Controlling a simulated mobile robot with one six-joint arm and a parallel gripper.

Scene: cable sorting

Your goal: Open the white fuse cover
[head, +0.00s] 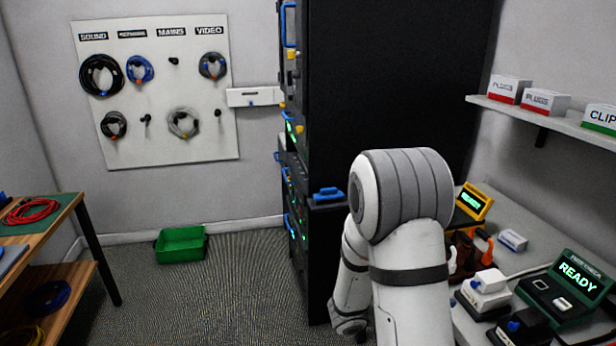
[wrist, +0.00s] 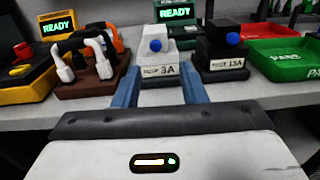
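The white fuse cover (wrist: 158,62), with a blue knob on its front and a 3A label below, stands on the bench in the wrist view. In the head view a white block (head: 484,289) on the bench seems to be the same unit. My gripper (wrist: 160,74) is open, its two blue-grey fingers apart in front of the white unit, one towards each side of it. Nothing shows held between them. I cannot tell whether the fingertips touch it. In the head view my arm hides the gripper.
A black unit with a blue knob and 13A label (wrist: 223,55) stands close on the right. A brown stand with white-and-orange plugs (wrist: 92,72) and a yellow tester (wrist: 25,75) are left. Red (wrist: 284,41) and green (wrist: 290,66) trays are right. A READY checker (head: 566,288) stands behind.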

